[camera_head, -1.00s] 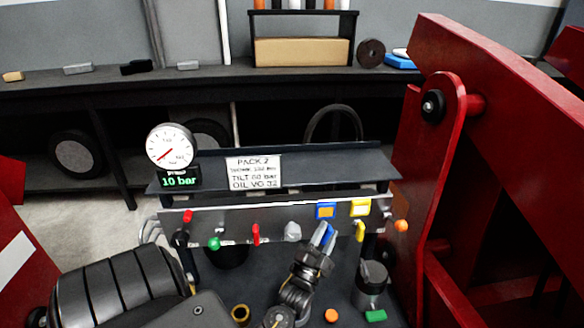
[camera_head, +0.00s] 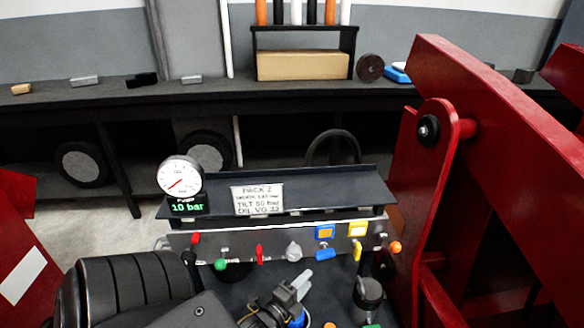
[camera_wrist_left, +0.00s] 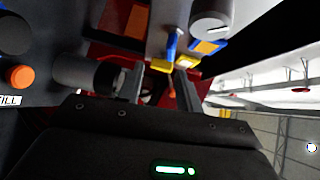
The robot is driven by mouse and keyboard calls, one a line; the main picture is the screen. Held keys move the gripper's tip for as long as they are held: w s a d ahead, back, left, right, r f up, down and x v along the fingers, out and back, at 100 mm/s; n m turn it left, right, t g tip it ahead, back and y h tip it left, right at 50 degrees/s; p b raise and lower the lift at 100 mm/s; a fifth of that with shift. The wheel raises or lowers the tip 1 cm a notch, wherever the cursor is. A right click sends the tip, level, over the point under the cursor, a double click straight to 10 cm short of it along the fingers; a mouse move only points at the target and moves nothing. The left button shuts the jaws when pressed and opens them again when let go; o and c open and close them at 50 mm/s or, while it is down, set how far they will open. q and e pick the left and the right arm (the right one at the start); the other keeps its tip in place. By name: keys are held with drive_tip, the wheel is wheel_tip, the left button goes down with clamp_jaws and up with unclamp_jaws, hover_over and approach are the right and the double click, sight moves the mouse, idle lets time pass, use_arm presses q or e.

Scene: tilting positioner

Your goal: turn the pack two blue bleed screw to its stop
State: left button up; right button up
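The blue bleed screw (camera_head: 324,253) sits on the grey front of the pack under a blue-framed orange tag (camera_head: 325,231). In the left wrist view the blue screw (camera_wrist_left: 173,45) stands beyond the fingertips, beside a yellow part (camera_wrist_left: 161,66). My left gripper (camera_head: 299,284) is below and slightly left of the blue screw, apart from it. The wrist view shows the two fingers of my left gripper (camera_wrist_left: 160,85) spread, with nothing held between them. The pack sign (camera_head: 257,199) reads PACK 2. My right gripper is not in view.
Red levers (camera_head: 259,254), a green knob (camera_head: 220,264), a pale knob (camera_head: 293,251) and a yellow lever (camera_head: 357,250) line the panel. An orange knob (camera_head: 395,247) is at its right end. The gauge display (camera_head: 187,206) shows 10 bar. A red frame (camera_head: 430,180) rises at right.

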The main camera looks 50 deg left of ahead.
use_arm(q)
drive_tip(key=s+d+f+n+g+h+p, duration=0.1)
drive_tip(key=s+d+f+n+g+p, duration=0.1)
drive_tip(key=f, duration=0.5)
drive_tip(key=s+d+f+n+g+h+p, duration=0.1)
drive_tip(key=s+d+f+n+g+p, duration=0.2)
drive_tip(key=s+d+f+n+g, duration=0.1)
drive_tip(key=s+d+f+n+g+h+p, duration=0.1)
drive_tip(key=s+f+g, duration=0.4)
drive_tip(key=f, duration=0.6)
drive_tip(key=shift+s+d+n+p, duration=0.55)
drive_tip(key=shift+d+n+p, duration=0.35)
drive_tip(key=shift+d+n, duration=0.4)
drive_tip(key=shift+a, duration=0.15)
